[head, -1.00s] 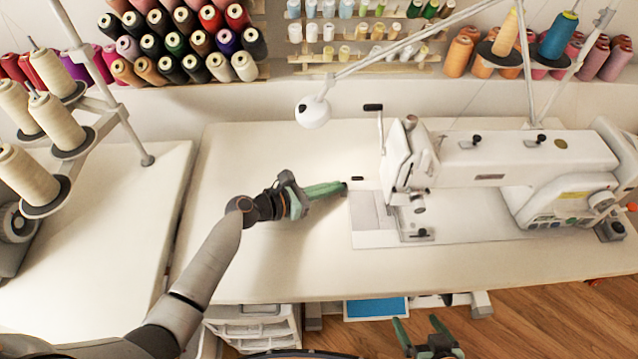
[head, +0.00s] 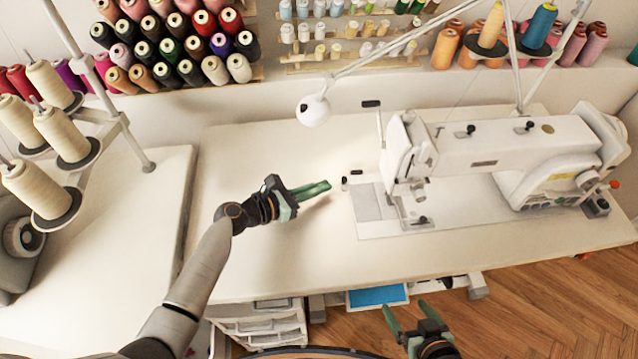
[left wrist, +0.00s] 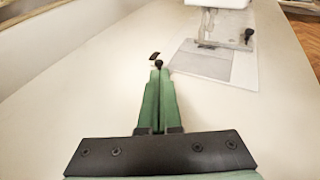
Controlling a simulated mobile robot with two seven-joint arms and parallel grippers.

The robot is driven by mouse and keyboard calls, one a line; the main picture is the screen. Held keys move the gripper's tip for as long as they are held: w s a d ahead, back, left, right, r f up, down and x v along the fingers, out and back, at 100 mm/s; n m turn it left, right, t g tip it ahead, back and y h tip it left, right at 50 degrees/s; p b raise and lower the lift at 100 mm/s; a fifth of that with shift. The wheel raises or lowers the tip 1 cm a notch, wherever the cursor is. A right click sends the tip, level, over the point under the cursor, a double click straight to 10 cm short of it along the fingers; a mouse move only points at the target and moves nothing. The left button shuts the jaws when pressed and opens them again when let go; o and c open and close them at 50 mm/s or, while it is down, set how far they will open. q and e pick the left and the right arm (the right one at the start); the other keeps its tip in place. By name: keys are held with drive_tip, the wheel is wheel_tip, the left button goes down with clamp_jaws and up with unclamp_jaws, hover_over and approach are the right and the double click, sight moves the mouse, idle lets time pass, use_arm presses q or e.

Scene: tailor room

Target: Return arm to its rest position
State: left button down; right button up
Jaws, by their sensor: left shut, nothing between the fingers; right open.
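My left gripper (head: 326,187) has green fingers and reaches in from the left over the white table (head: 270,255). It is shut and empty, and its fingers also show pressed together in the left wrist view (left wrist: 160,78). A small dark-topped item (head: 345,183) is on the table just beyond the fingertips, apart from them in the head view. It also shows just past the tips in the left wrist view (left wrist: 158,64). My right gripper (head: 406,312) is open and empty, low in the head view in front of the table's front edge.
A white sewing machine (head: 490,155) stands on the right of the table, with a lamp (head: 313,110) behind. Cream thread cones (head: 65,133) on a stand are at the left. Spool racks line the wall. The table left of my left gripper is clear.

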use_arm(q)
drive_tip(key=v, duration=0.9)
drive_tip(key=shift+s+a+r+p, duration=0.1)
drive_tip(key=shift+s+a+p, duration=0.05)
drive_tip(key=shift+a+p, duration=0.25)
